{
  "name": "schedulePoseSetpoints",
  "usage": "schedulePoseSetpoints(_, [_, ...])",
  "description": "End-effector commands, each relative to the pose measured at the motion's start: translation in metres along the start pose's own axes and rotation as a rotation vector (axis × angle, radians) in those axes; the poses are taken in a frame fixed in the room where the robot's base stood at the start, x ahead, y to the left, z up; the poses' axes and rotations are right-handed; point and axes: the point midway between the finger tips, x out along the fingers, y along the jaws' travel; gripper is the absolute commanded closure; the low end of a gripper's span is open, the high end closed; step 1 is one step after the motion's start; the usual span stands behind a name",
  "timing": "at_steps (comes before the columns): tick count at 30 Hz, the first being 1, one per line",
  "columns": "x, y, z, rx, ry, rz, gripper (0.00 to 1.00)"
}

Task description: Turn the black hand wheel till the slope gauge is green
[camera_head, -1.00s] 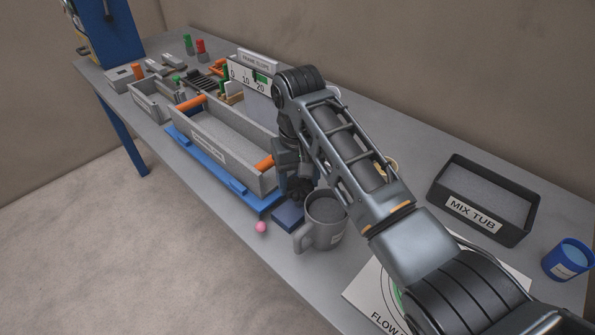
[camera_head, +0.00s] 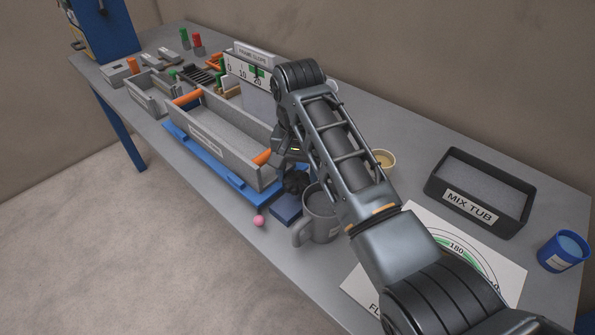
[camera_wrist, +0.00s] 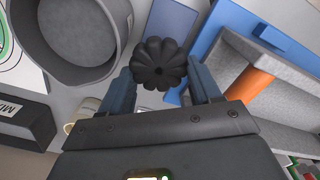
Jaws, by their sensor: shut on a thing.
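The black hand wheel (camera_head: 296,182) is at the near right end of the blue frame (camera_head: 222,172), beside a small blue block. In the wrist view the lobed wheel (camera_wrist: 158,64) sits between the two fingers of my gripper (camera_wrist: 160,82), which is shut on it. In the head view my gripper (camera_head: 290,152) is partly hidden by my arm. The frame slope gauge (camera_head: 247,74) stands behind the frame, marked 0, 10 and 20, with a green patch near 20. A dark mark shows by the green; I cannot tell exactly where the pointer reads.
A grey mug (camera_head: 318,222) stands close right of the wheel. A grey trough (camera_head: 215,140) with orange handles lies on the frame. A pink ball (camera_head: 259,221) is near the table's front edge. A black mix tub (camera_head: 480,192) and blue cup (camera_head: 563,251) are at right.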

Motion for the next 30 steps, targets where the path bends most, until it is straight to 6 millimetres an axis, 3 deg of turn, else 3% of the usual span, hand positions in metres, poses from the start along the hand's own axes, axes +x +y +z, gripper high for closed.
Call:
schedulePoseSetpoints(10, [-0.0022,-0.0003,-0.0017,0.002,0.005,-0.003,0.68])
schedulePoseSetpoints(11, [-0.0022,-0.0003,-0.0016,0.002,0.005,-0.003,0.35])
schedulePoseSetpoints(18, [-0.0012,-0.0001,-0.0009,0.001,0.003,-0.001,0.12])
schedulePoseSetpoints(30, [-0.0005,-0.0001,-0.0003,0.001,0.001,0.000,0.12])
